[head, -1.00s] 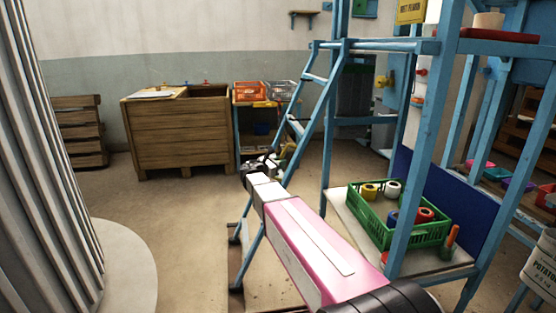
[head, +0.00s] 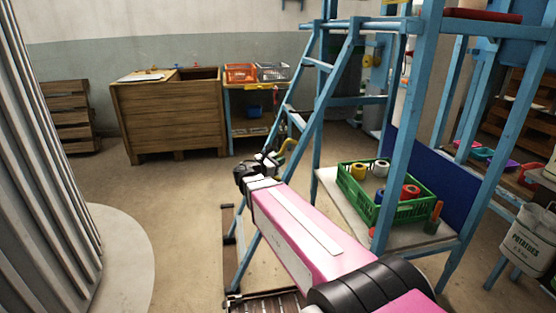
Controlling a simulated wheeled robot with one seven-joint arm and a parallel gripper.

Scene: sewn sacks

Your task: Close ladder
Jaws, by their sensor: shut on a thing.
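The blue ladder (head: 326,87) stands tilted, its top at the blue frame (head: 408,135) and its foot out to the left on the floor. My pink arm reaches forward to it, and my gripper (head: 270,163) is at its lower middle part. The gripper is shut on the ladder; the arm's dark wrist partly hides the grip, so I cannot tell whether it holds a rail or a rung. My arm also covers part of the lower ladder.
A green crate (head: 402,213) with several coloured rolls sits on the frame's low shelf. A wooden chest (head: 170,118) and a small table with an orange crate (head: 240,73) stand behind. A grey ribbed column (head: 45,150) is at left. Floor between is clear.

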